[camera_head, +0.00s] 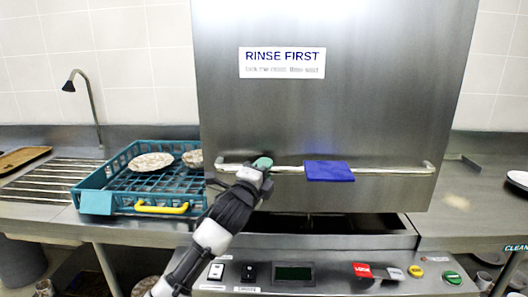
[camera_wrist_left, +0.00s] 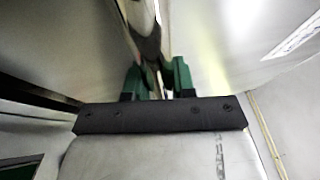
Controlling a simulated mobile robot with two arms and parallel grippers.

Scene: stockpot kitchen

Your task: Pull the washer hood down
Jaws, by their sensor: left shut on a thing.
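The washer hood (camera_head: 350,110) is a big steel box with a "RINSE FIRST" label on its front. It stands raised, with a dark gap between its lower edge and the washer base (camera_head: 330,242). A horizontal bar handle (camera_head: 390,169) runs across its lower front. My left gripper (camera_head: 262,163) is shut on the handle, left of its middle. In the left wrist view the green fingers (camera_wrist_left: 158,80) sit on both sides of the shiny bar (camera_wrist_left: 140,25). A blue cloth (camera_head: 329,171) hangs over the handle right of my gripper. My right gripper is not in view.
A teal dish rack (camera_head: 125,201) with dirty bowls (camera_head: 151,162) and a yellow handle stands on the left counter, close to my left arm. A control panel (camera_head: 310,274) with buttons runs along the base front. A steel counter (camera_head: 475,205) lies to the right.

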